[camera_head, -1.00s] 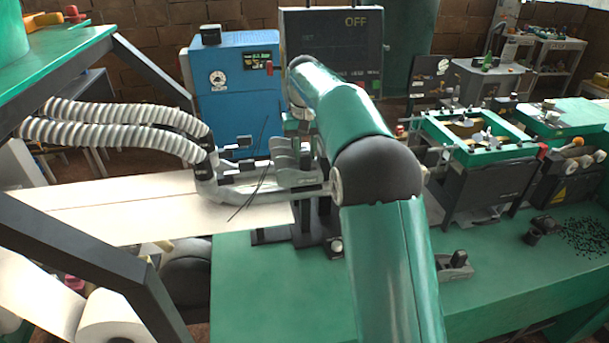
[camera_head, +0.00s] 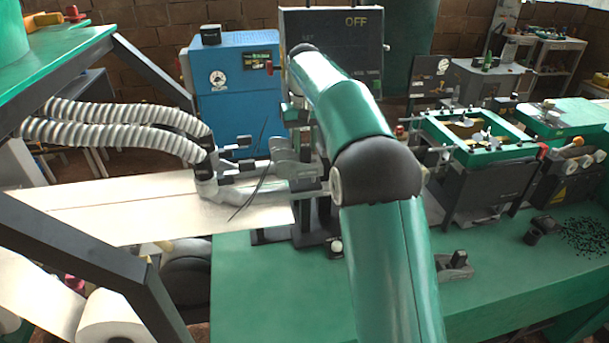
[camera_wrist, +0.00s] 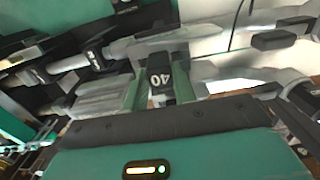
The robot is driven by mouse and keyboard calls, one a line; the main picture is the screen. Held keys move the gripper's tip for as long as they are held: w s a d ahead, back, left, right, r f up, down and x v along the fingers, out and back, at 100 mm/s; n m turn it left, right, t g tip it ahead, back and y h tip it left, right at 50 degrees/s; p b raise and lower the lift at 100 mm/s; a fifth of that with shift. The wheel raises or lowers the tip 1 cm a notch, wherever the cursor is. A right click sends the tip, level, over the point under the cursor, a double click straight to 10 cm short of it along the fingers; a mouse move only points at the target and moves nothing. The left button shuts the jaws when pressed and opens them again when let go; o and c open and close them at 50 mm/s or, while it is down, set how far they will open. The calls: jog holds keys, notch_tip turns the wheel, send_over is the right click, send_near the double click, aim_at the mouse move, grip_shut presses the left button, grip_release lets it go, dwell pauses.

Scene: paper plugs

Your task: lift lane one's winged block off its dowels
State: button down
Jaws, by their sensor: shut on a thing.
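In the wrist view, my gripper (camera_wrist: 160,92) has its two green fingers closed on the sides of a dark block marked 40, which I take to be the winged block (camera_wrist: 160,72). Pale grey metal parts spread to both sides of it; I cannot tell which are its wings. The dowels are hidden, so I cannot tell whether the block is seated or raised. In the head view, my green arm covers most of the spot, and the gripper's fingers cannot be made out.
Two ribbed hoses (camera_head: 120,125) run to metal pipes left of my arm, above a pale paper strip (camera_head: 150,207). A blue cabinet (camera_head: 238,90) and a screen reading OFF (camera_head: 335,40) stand behind. The green bench (camera_head: 270,300) is clear in front.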

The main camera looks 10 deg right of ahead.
jog(key=shift+r, duration=0.4)
jog(key=shift+r, duration=1.45)
jog(key=shift+s, duration=0.1)
